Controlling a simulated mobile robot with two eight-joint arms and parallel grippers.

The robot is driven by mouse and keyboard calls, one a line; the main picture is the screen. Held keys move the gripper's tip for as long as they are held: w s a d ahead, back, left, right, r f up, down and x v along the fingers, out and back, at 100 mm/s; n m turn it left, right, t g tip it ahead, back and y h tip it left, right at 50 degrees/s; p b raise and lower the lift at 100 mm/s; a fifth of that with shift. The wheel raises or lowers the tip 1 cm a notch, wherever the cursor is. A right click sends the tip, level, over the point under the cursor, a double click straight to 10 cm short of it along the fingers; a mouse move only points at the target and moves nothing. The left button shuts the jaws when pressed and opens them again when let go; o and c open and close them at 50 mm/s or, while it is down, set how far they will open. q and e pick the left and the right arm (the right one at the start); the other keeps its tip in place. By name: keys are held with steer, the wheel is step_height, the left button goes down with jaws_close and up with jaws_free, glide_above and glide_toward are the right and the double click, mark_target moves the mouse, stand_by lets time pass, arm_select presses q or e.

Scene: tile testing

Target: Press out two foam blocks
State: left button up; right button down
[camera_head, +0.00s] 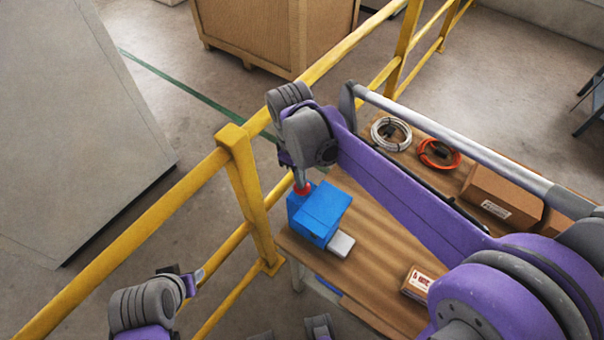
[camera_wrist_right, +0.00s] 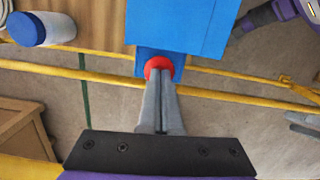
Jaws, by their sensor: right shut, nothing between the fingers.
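A blue box-shaped press (camera_head: 322,212) stands at the near left corner of the wooden table. A pale grey-white block (camera_head: 341,244) lies on the table against the press's front right side. My right gripper (camera_head: 300,180) is shut and empty, pointing down, its fingertips at the red button. In the right wrist view the closed fingertips (camera_wrist_right: 160,72) overlap the button (camera_wrist_right: 158,65); whether it is pushed down I cannot tell. My left gripper (camera_head: 195,280) is at the lower left, away from the table; its jaws are unclear.
The table (camera_head: 375,280) holds a small labelled box (camera_head: 420,283), a white cable coil (camera_head: 391,133), an orange coil (camera_head: 438,152) and a cardboard box (camera_head: 500,199). A yellow railing (camera_head: 253,195) runs close to the press. A blue-white jar (camera_wrist_right: 40,29) shows in the wrist view.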

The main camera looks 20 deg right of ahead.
steer(key=shift+r, duration=0.1)
steer(key=shift+w+a+r+p, duration=0.25)
steer(key=shift+w+a, duration=0.25)
steer(key=shift+w, duration=0.1)
steer(key=shift+w+a+r+p, duration=0.2)
steer(key=shift+w+a, duration=0.3)
steer(key=shift+w, duration=0.1)
step_height(320, 180, up, 11)
steer(key=shift+w+a+p, duration=0.4)
steer(key=shift+s+f, duration=0.1)
steer(key=shift+f, duration=0.1)
stand_by(0.5)
